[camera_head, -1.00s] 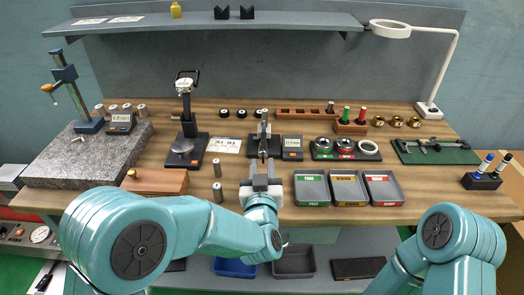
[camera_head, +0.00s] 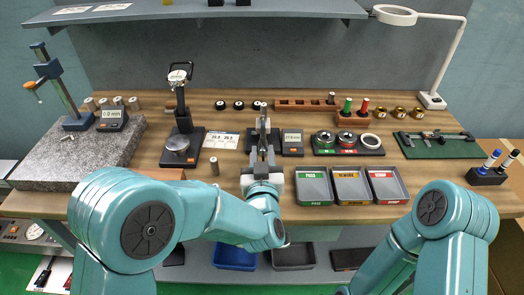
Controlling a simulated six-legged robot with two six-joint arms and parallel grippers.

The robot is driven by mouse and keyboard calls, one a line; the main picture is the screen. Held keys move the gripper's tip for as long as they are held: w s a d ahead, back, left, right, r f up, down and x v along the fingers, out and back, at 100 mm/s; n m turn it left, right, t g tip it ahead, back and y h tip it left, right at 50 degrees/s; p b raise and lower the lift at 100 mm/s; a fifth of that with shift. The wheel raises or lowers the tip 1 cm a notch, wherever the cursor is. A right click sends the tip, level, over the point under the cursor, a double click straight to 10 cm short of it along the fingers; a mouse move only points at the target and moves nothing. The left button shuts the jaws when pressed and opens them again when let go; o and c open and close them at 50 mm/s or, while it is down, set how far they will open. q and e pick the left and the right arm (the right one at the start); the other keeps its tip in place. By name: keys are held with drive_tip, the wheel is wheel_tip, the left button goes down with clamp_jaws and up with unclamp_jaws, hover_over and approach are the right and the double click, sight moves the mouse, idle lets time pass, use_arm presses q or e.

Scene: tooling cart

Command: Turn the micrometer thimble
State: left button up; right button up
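The micrometer (camera_head: 263,124) stands upright in a dark stand near the middle of the bench, with a small digital readout (camera_head: 292,138) just to its right. My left gripper (camera_head: 262,157) reaches up from the front with its two fingers apart, one on each side of the micrometer's near end. The thimble is largely hidden between and behind the fingers, and I cannot tell whether they touch it. My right arm (camera_head: 445,220) is at the lower right; its gripper is out of the picture.
Pass, rework and scrap trays (camera_head: 314,187) lie right of my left gripper. A dial gauge stand (camera_head: 182,115) and a small metal cylinder (camera_head: 214,166) are to its left. A granite plate (camera_head: 75,155) fills the left end.

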use_arm(q)
drive_tip(key=shift+w, duration=0.15)
clamp_jaws()
drive_tip(key=shift+m, duration=0.4)
